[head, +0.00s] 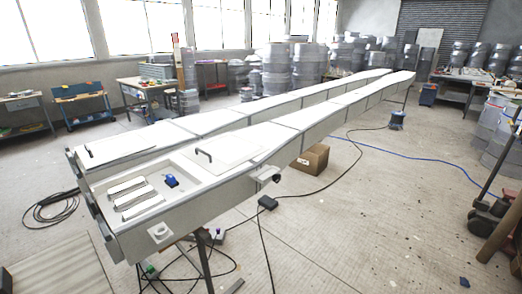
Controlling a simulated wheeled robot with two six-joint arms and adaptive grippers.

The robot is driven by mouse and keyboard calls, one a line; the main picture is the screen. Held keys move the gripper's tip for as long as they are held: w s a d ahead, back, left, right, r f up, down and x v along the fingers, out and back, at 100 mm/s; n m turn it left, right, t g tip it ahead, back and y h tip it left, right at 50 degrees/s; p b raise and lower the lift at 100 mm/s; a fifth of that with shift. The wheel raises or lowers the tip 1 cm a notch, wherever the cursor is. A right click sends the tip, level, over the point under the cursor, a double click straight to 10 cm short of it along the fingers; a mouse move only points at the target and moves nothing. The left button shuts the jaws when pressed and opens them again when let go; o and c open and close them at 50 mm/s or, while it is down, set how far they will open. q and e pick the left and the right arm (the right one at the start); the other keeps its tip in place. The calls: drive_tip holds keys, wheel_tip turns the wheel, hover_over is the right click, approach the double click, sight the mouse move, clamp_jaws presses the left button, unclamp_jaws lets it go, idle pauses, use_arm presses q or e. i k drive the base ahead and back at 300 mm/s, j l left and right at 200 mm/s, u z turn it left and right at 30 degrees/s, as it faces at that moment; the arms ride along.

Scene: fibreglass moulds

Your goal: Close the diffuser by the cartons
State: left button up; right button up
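I cannot tell for certain which thing is the diffuser. A long pale mould (300,136) runs from the near left to the far right on stands. Its near end has a recessed tray holding several pale bars (133,199) and a small blue tool (171,181). A flat white panel with a dark handle (205,154) lies behind the recess. A second long pale mould (200,122) lies alongside at the left, with a handle on its near panel. One brown carton (310,158) stands on the floor under the near mould. Neither of my grippers is in view.
Cables (325,185) and a blue hose (435,161) cross the floor. A wheeled frame (484,222) stands at the right. Workbenches (150,92) and grey wrapped stacks (277,68) line the back. Floor at the centre right is mostly free.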

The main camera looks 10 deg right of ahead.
sight(220, 154)
drive_tip(key=i+l, duration=0.2)
drive_tip(key=l, duration=0.15)
drive_tip(key=i+l+u, duration=0.15)
drive_tip(key=l, duration=0.2)
drive_tip(key=i+l, duration=0.2)
drive_tip(key=l, duration=0.2)
drive_tip(key=i+l+u, duration=0.15)
drive_tip(key=l, duration=0.25)
drive_tip(key=i+l, duration=0.15)
drive_tip(key=l, duration=0.25)
drive_tip(key=i+l+u, duration=0.15)
drive_tip(key=l, duration=0.25)
drive_tip(key=i+l, duration=0.15)
drive_tip(key=l, duration=0.25)
